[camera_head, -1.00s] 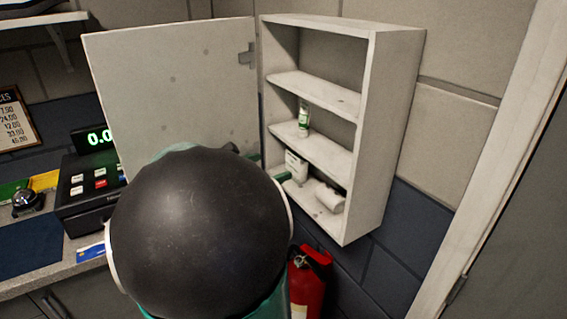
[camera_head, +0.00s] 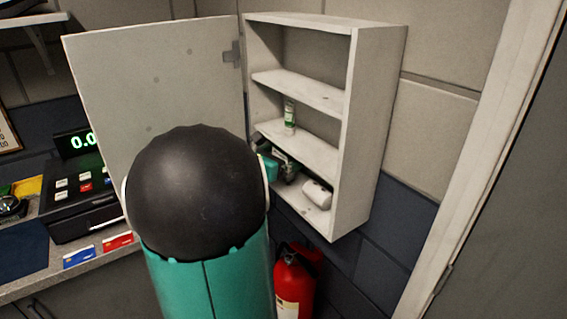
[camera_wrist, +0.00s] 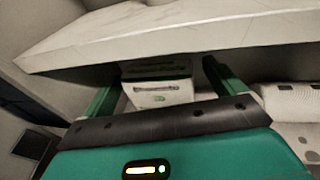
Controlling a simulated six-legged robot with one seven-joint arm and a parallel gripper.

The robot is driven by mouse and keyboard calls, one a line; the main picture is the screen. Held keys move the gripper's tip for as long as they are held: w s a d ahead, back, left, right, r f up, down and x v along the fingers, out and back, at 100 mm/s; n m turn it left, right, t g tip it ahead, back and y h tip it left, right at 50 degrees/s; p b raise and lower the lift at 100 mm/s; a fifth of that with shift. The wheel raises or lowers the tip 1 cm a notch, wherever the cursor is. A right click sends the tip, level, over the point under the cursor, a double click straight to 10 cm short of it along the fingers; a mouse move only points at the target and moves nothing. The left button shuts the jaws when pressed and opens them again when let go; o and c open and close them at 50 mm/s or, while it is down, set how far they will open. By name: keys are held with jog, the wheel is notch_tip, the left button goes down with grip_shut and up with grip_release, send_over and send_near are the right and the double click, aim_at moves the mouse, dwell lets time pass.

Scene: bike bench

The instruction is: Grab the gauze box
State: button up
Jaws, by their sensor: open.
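The gauze box (camera_wrist: 160,94), a small white box with a greenish top edge and a dark marking, stands under a shelf in the wrist view. My gripper (camera_wrist: 162,80) is open, with one teal finger on each side of the box; I cannot tell whether they touch it. In the head view my gripper (camera_head: 279,165) reaches into the bottom compartment of the open white wall cabinet (camera_head: 374,130). There the box is not clearly visible behind my gripper and arm.
A white roll (camera_head: 318,193) lies right of my gripper on the cabinet floor. The shelf (camera_wrist: 170,32) is close above my gripper. A green-and-white tube (camera_head: 289,118) stands on the shelf above. The cabinet door (camera_head: 150,75) hangs open left. A fire extinguisher (camera_head: 294,285) is below.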

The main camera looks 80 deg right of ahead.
jog(key=c, duration=1.1)
jog(key=shift+o, duration=0.2)
